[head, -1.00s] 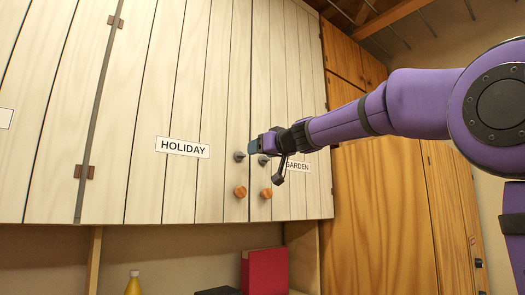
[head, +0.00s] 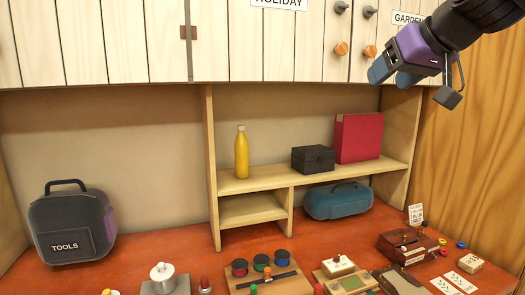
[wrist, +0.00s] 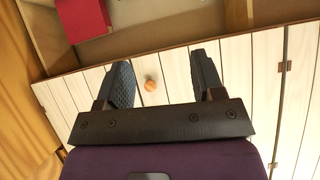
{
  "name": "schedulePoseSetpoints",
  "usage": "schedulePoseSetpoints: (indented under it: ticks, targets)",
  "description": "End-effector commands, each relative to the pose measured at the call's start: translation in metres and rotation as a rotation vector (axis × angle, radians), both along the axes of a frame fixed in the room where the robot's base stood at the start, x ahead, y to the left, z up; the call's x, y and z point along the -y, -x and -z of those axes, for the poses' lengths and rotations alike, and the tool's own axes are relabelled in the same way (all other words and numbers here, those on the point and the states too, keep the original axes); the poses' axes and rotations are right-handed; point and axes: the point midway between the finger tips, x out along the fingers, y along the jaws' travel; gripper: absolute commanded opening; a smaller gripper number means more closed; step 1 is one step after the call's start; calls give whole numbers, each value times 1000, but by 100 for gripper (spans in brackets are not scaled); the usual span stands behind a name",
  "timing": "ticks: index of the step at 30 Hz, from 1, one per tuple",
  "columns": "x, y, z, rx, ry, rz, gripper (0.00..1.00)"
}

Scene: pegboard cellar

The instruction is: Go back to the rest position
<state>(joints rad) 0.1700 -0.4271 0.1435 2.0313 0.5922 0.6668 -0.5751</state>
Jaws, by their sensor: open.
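My gripper (head: 392,78) is at the upper right of the head view, in front of the lower edge of the white cabinet. It is open, and nothing shows between its fingers. In the wrist view my gripper (wrist: 163,75) has its two dark fingers spread apart. A wooden knob (wrist: 150,85) on the white cabinet doors (wrist: 235,65) shows beyond the gap between them. The cabinet doors look shut.
A shelf (head: 262,182) holds a yellow bottle (head: 241,155), a black box (head: 313,159) and a red binder (head: 358,138). A teal bag (head: 338,201) sits below. A TOOLS bag (head: 72,225) stands on the red-brown bench (head: 150,255). Several small items line the bench front.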

Motion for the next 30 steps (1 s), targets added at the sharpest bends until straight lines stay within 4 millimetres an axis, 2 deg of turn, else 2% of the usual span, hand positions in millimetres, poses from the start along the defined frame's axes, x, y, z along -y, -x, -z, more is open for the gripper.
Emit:
schedulePoseSetpoints:
  ticks: [1,6,9,13,18,30]
  targets:
    - [4,26,24,-60,14,17,62]
    - [26,102,101,-261,59,107,62]
    - [40,141,141,-358,88,165,62]
    - [55,178,178,-445,120,228,62]
    - [65,199,201,-494,140,272,62]
    - [66,200,202,-496,141,274,62]
